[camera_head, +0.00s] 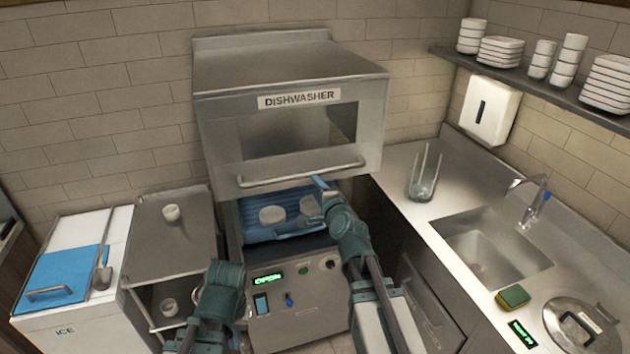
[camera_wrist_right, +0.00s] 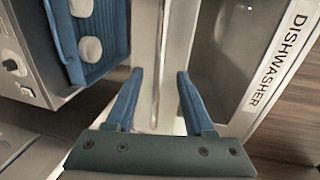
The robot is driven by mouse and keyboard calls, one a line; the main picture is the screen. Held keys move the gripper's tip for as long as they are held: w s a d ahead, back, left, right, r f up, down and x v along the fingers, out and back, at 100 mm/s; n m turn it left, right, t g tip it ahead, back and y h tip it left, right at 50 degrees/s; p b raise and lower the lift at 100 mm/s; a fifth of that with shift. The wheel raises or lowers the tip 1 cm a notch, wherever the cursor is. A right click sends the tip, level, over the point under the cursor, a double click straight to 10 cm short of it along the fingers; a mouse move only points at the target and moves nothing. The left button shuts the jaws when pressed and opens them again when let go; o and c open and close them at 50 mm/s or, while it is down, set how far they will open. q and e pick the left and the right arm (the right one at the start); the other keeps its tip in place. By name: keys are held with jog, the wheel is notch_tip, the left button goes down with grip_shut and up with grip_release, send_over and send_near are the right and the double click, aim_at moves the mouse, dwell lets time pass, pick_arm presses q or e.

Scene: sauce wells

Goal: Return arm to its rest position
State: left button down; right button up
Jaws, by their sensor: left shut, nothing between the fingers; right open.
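My right gripper (camera_head: 319,186) is up at the open front of the dishwasher (camera_head: 290,110), over the blue dish rack (camera_head: 262,236). Its two blue fingers are apart and empty in the right wrist view (camera_wrist_right: 159,82). The rack holds pale round dishes and also shows at the upper left of the wrist view (camera_wrist_right: 108,55). My left gripper (camera_head: 215,288) is low in the head view, in front of the metal side cabinet. It is shut and holds nothing; its fingertips are hard to make out.
The dishwasher hood is raised, with a handle bar (camera_head: 300,175) near my right gripper. A sink (camera_head: 485,245), sponge (camera_head: 513,296) and lidded pot (camera_head: 580,325) are at right. An ice bin (camera_head: 75,270) is at left.

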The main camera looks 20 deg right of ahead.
pick_arm(q)
jog(key=shift+s+d+r, duration=0.2)
jog(key=shift+s+r, duration=0.05)
jog(key=shift+s, duration=0.1)
pick_arm(e)
jog(key=s, duration=0.2)
jog(key=shift+s+d+r, duration=0.1)
jog(key=shift+s+r, duration=0.1)
jog(key=shift+s, duration=0.1)
jog(key=s+a+f+n+g+y+b, duration=0.2)
jog(key=s+a+f+n+g+b, duration=0.1)
jog(key=s+a+f+n+g, duration=0.45)
jog(key=s+a+f+n+g+y+b, duration=0.15)
jog(key=s+a+f+n, duration=0.35)
jog(key=a+f, duration=0.5)
pick_arm(q)
notch_tip(320, 180, down, 9)
jog(key=b, duration=0.4)
pick_arm(e)
jog(key=s+d+f+n+g+h, duration=0.1)
jog(key=s+f+n+g+h, duration=0.4)
jog(key=s, duration=0.8)
jog(key=shift+s+d+f+n+g, duration=0.35)
jog(key=shift+f+n+g, duration=0.75)
jog(key=shift+f+n, duration=0.95)
pick_arm(q)
jog(key=shift+f, duration=0.1)
